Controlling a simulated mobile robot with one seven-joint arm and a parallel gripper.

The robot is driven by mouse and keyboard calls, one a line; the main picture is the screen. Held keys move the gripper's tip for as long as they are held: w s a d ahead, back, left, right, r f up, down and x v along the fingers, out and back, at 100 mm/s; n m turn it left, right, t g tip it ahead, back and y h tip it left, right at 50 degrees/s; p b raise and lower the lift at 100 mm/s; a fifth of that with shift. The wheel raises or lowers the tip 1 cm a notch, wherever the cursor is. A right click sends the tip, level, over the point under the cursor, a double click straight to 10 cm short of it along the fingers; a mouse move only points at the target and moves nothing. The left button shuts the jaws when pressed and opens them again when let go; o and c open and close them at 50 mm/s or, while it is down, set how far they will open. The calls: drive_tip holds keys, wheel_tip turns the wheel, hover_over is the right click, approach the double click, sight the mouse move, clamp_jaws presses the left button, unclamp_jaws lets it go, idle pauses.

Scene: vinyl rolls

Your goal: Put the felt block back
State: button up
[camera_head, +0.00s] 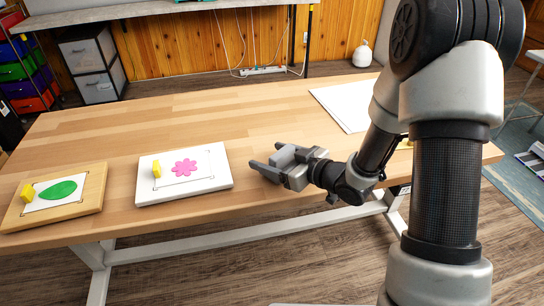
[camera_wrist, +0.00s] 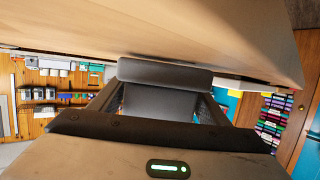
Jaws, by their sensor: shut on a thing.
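My gripper (camera_head: 272,160) is over the front middle of the wooden table, to the right of the white board. Its fingers are shut on a grey block, the felt block (camera_head: 284,156), which shows between them. In the wrist view the felt block (camera_wrist: 165,74) is a dark grey slab at the fingertips. The table surface shows close beside it there. I cannot tell whether the block touches the table. Part of the block is hidden by the fingers.
A white board (camera_head: 222,181) with a pink flower and a yellow piece (camera_head: 157,169) lies left of my gripper. A wooden board (camera_head: 93,197) with a green leaf and another yellow piece (camera_head: 26,193) is farther left. White sheets (camera_head: 343,104) lie at the back right. The back-left tabletop is clear.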

drive_tip(key=shift+f, duration=0.1)
drive_tip(key=o, duration=1.8)
drive_tip(key=shift+s+d, duration=1.5)
drive_tip(key=shift+d, duration=0.25)
drive_tip(key=shift+s+d, duration=1.45)
drive_tip(key=shift+d, duration=0.25)
